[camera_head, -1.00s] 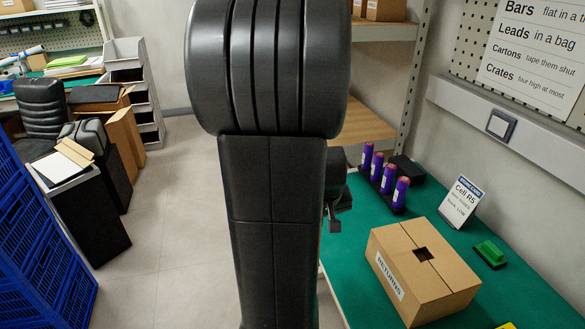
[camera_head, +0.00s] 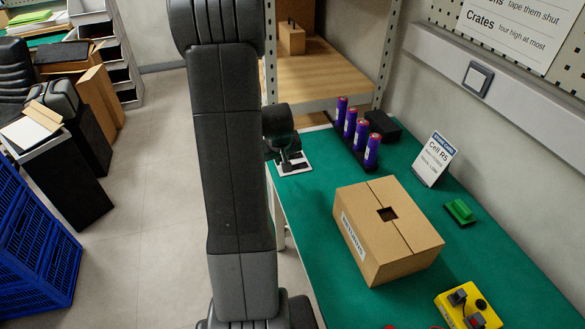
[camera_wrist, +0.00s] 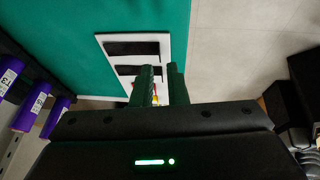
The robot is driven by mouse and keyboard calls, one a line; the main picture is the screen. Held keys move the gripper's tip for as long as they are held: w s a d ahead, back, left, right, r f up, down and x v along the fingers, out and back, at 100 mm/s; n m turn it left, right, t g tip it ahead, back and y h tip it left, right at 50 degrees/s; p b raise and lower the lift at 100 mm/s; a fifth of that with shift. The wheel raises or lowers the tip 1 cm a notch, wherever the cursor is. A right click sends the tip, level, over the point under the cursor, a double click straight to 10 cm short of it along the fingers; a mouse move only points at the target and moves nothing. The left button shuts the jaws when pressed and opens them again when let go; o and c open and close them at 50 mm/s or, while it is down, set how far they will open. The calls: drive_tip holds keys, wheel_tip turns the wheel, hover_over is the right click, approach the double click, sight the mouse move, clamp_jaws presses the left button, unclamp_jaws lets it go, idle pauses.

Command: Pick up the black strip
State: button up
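A white tray (camera_wrist: 163,43) lies on the green table in the wrist view. Two black strips show on it: one (camera_wrist: 132,48) at the upper part and a second (camera_wrist: 127,70) below it, nearer my fingers. My gripper (camera_wrist: 164,72) has its two fingers a little apart with a gap between them, over the near part of the tray. My fingers and gripper body hide the rest of the tray. In the head view the tray (camera_head: 302,168) sits at the table's far left corner, and my gripper (camera_head: 287,158) is just above it.
Purple cylinders (camera_head: 371,152) stand in a black rack right of the tray, with a black box (camera_head: 383,125) behind. A cardboard carton (camera_head: 400,245), a sign (camera_head: 434,160), a green block (camera_head: 459,211) and a yellow control box (camera_head: 470,305) occupy the table. Floor lies beyond its left edge.

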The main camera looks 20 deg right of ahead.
sight(295, 166)
drive_tip(key=shift+x, duration=2.85)
drive_tip(key=shift+w+r, duration=0.1)
drive_tip(key=shift+w, duration=0.05)
clamp_jaws()
drive_tip(key=shift+r, duration=0.1)
